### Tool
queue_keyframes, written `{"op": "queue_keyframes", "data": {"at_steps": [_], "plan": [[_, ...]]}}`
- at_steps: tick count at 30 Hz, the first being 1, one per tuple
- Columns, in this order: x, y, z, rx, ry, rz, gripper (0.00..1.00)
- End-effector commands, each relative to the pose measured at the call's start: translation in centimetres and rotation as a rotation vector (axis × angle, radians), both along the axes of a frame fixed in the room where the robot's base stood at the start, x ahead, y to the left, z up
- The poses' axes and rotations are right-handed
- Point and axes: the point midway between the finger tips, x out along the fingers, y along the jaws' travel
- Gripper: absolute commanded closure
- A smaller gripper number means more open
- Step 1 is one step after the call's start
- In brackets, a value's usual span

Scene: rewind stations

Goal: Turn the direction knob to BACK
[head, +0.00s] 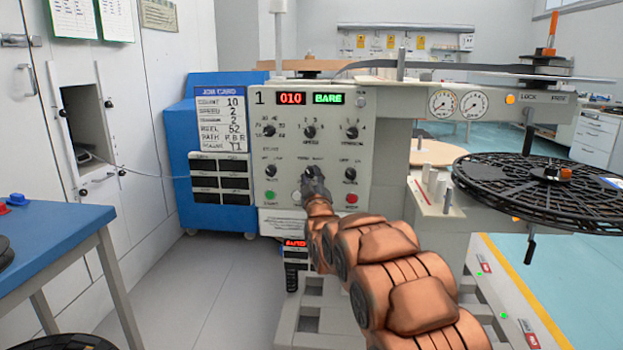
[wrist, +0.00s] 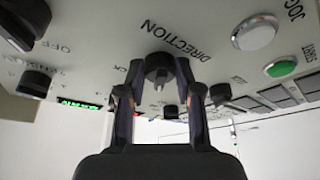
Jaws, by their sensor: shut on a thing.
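The direction knob (wrist: 158,68) is a dark knob on the light grey panel, under the printed word DIRECTION in the wrist view. My gripper (wrist: 159,75) has one finger on each side of it and is shut on it. In the head view my gripper (head: 313,184) reaches the lower middle of the control panel (head: 285,212) and covers most of the knob. I cannot tell which way the knob points, and its BACK mark is not readable.
Other dark knobs (head: 350,174) sit close by on the panel. A red button (head: 351,198) is right of my gripper, and a green button (wrist: 281,67) and a white JOG button (wrist: 254,32) show in the wrist view. A black reel (head: 540,180) stands at the right.

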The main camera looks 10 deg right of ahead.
Motion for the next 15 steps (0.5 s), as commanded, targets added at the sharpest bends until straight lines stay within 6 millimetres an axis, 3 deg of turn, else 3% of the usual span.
{"op": "queue_keyframes", "data": {"at_steps": [8, 15], "plan": [[0.03, 0.19, 0.05, 0.047, -0.015, 0.001, 1.00], [0.10, 0.42, 0.07, 0.192, -0.060, 0.003, 1.00]]}}
